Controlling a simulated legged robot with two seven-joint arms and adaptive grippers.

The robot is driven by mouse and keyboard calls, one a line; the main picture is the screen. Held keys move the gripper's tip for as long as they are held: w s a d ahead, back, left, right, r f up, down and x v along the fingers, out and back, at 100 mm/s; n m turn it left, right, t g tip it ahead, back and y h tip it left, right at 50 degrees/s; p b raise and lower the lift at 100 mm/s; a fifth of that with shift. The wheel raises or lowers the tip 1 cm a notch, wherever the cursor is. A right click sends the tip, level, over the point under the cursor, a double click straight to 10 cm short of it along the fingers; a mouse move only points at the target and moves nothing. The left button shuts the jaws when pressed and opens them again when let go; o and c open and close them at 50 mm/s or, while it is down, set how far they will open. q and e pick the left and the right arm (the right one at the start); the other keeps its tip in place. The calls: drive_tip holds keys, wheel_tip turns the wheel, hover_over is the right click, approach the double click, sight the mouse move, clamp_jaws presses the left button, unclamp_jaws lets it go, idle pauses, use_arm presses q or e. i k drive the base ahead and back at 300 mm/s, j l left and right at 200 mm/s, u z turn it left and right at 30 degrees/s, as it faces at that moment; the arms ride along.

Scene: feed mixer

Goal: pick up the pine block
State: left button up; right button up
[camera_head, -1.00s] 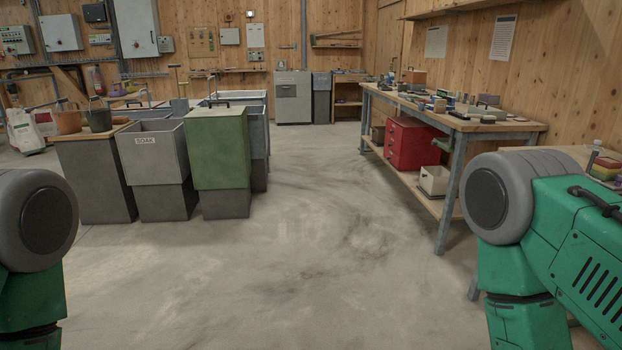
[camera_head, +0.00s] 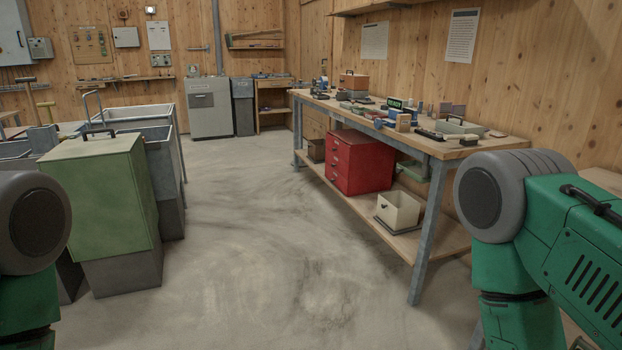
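A small light wooden block (camera_head: 403,123), which looks like the pine block, stands on the workbench (camera_head: 470,148) at the right, among tools and small parts. It is small in the view, so I cannot be sure of it. My green and grey arm links show at the left and right edges.
A red drawer cabinet (camera_head: 358,162) and a cream bin (camera_head: 398,210) sit on the bench's lower shelf. A green bin (camera_head: 97,195) and grey tubs (camera_head: 160,157) stand at the left. The concrete floor (camera_head: 250,240) between is clear.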

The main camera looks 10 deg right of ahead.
sight(403, 122)
drive_tip(key=i+z, duration=0.3)
drive_tip(key=i, duration=0.2)
drive_tip(key=i+j+z, duration=0.1)
drive_tip(key=i+z, duration=0.15)
drive_tip(key=i, duration=0.3)
drive_tip(key=i+j+z, duration=0.3)
drive_tip(key=i, duration=0.2)
drive_tip(key=i+j+z, duration=0.25)
drive_tip(key=i, duration=0.25)
